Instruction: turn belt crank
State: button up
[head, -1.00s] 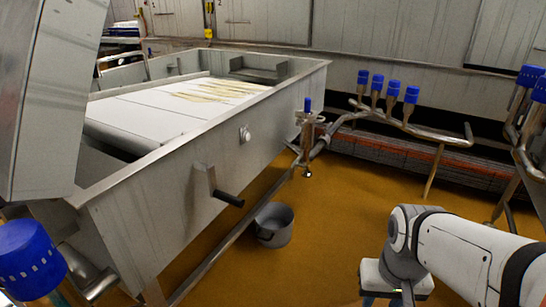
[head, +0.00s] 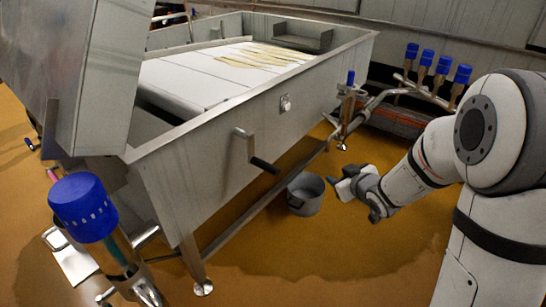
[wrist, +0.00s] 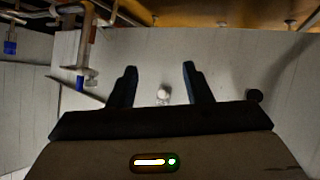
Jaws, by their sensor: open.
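The belt crank (head: 243,143) is a grey metal arm on the long side wall of a steel vat (head: 205,168). Its black handle (head: 264,166) sticks out at the lower end. My gripper (head: 333,182) is to the right of the handle, apart from it, beyond the grey bucket in the picture. In the wrist view my gripper (wrist: 158,72) has its two dark fingers spread and nothing between them. That view faces the vat wall, with a pale round knob (wrist: 163,94) beyond the fingers. A dark round end, apparently the crank handle (wrist: 255,96), shows to their right.
A blue-topped valve (head: 350,79) and pipes are at the vat's right corner. Another large blue-capped valve (head: 84,208) is at the near left. Open brown floor lies in front.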

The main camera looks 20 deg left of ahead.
jog(key=a+n+g+y, duration=0.1)
jog(key=a+n+y, duration=0.2)
jog(key=a+y, duration=0.35)
jog(key=n+g+y+p, duration=0.1)
jog(key=n+g+y, duration=0.2)
jog(key=y, duration=0.1)
send_near(270, 167)
jog(key=w+a+f, duration=0.1)
jog(key=w+a, duration=0.1)
jog(key=a, duration=0.1)
jog(key=x, duration=0.2)
jog(key=b+x, duration=0.1)
jog(key=x, duration=0.1)
jog(key=b+x, duration=0.1)
jog(key=x, duration=0.1)
jog(key=shift+f, duration=0.3)
jog(key=shift+w+a+r, duration=0.1)
jog(key=shift+w+a, duration=0.25)
jog(key=shift+a, duration=0.3)
jog(key=shift+c, duration=0.5)
jog(key=shift+w+d, duration=0.1)
grip_shut()
